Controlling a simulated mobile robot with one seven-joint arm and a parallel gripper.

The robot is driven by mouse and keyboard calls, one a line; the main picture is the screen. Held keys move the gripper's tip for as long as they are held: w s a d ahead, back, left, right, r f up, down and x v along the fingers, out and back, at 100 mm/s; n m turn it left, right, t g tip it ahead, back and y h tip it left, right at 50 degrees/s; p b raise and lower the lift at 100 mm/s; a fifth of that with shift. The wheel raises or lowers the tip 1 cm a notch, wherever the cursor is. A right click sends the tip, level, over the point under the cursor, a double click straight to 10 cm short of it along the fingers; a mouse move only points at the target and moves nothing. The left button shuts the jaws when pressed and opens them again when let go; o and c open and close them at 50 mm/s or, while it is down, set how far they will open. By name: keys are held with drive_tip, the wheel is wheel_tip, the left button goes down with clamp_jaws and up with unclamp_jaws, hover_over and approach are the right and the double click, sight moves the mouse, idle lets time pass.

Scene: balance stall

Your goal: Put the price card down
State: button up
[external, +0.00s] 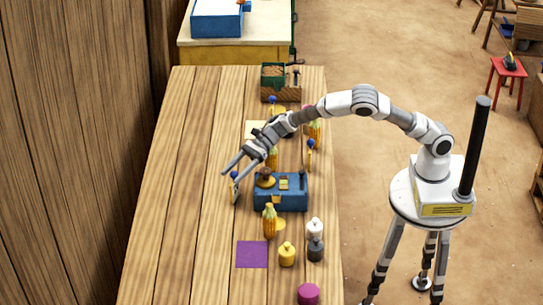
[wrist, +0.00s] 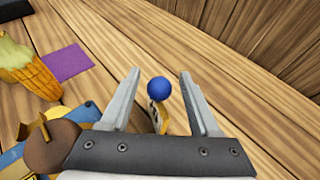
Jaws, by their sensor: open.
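A price card (external: 235,188) with a blue ball on top stands about upright, seemingly on the table, left of the blue balance box. In the wrist view the blue ball (wrist: 158,89) lies between my two fingers, with a gap on each side. The pale card (wrist: 157,117) with dark marks is below it, partly hidden by my gripper's body. My gripper (external: 232,174) is open and reaches down from the right to the card's top. It holds nothing. In the wrist view its fingertips (wrist: 159,74) are spread on both sides of the ball.
The blue balance box (external: 281,196) with a brown pan stands just right of the card. A corn-like figure (external: 269,222), a purple mat (external: 252,254) and several weights (external: 287,254) are nearer the front. The wooden table's left side (external: 185,190) is clear.

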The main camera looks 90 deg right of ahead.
drive_tip(key=v, duration=1.2)
drive_tip(key=d+r+m+t+h, duration=0.5)
drive_tip(key=d+r+m, duration=0.2)
drive_tip(key=r+m, duration=0.45)
drive_tip(key=s+d+r+m+h, duration=0.2)
drive_tip(key=s+m+h, duration=0.1)
drive_tip(key=s+m, duration=0.3)
drive_tip(key=s+d+r+m+h, duration=0.3)
drive_tip(key=s+m, duration=0.1)
drive_tip(key=m, duration=0.5)
drive_tip(key=s+a+f+m+g, duration=0.2)
drive_tip(key=s+m, duration=0.4)
drive_tip(key=s, duration=0.4)
drive_tip(key=s+a+f+m+g+y, duration=0.1)
drive_tip(key=s+a+f+m+g, duration=0.2)
drive_tip(key=s+m, duration=0.3)
drive_tip(key=s+a+f+m+g, duration=0.2)
drive_tip(key=s+m, duration=0.4)
drive_tip(key=s, duration=0.8)
drive_tip(key=shift+s+a+f+g+y, duration=0.3)
drive_tip(key=shift+a+f+g, duration=0.05)
drive_tip(key=shift+a+g, duration=0.55)
drive_tip(key=shift+m, duration=0.25)
